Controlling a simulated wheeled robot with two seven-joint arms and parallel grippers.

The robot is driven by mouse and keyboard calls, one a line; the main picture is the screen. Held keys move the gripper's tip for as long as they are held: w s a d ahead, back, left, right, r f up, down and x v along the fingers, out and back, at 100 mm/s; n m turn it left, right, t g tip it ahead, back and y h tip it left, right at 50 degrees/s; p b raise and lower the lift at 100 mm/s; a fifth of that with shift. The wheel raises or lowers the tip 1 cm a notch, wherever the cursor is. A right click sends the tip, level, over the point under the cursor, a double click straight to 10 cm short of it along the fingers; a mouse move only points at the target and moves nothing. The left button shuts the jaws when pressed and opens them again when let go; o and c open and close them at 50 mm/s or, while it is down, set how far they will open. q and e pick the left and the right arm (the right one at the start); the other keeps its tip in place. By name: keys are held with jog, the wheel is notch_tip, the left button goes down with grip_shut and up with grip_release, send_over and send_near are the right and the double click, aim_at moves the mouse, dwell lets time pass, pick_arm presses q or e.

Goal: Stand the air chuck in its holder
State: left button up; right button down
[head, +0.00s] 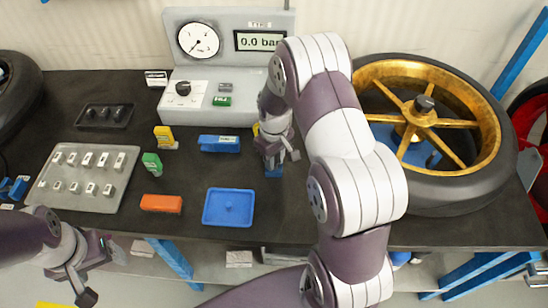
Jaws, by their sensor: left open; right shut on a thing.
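My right gripper (277,160) is shut at the back middle of the bench, between the blue labelled block and the wheel. What it holds is mostly hidden by the gripper; it appears to be the air chuck. A small blue piece (273,172) shows just below the fingers, and a yellow bit (256,129) shows beside the wrist. I cannot tell which belongs to the chuck or its holder, nor whether they touch. My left gripper (102,275) is open and empty, in front of the bench's front edge at lower left.
A gauge unit (228,65) stands at the back. A blue labelled block (219,143), blue tray (229,207), orange block (161,203), yellow (165,137) and green (152,163) pieces and a grey tray (80,205) occupy the left and middle. A gold-rimmed wheel (467,120) fills the right.

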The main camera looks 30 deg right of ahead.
jog(key=shift+s+f, duration=0.1)
jog(key=c, duration=0.8)
grip_release()
jog(key=shift+c, duration=0.2)
jog(key=shift+f, duration=0.1)
jog(key=shift+o, duration=0.7)
jog(key=shift+s, duration=0.1)
jog(key=shift+o, duration=0.6)
jog(key=shift+a+r+p, duration=0.15)
jog(key=shift+r+p, duration=0.5)
jog(key=shift+r, duration=0.1)
jog(key=r+p, duration=0.2)
jog(key=r, duration=0.1)
jog(key=r+p, duration=0.3)
jog(key=shift+w, duration=0.2)
jog(key=shift+f, duration=0.1)
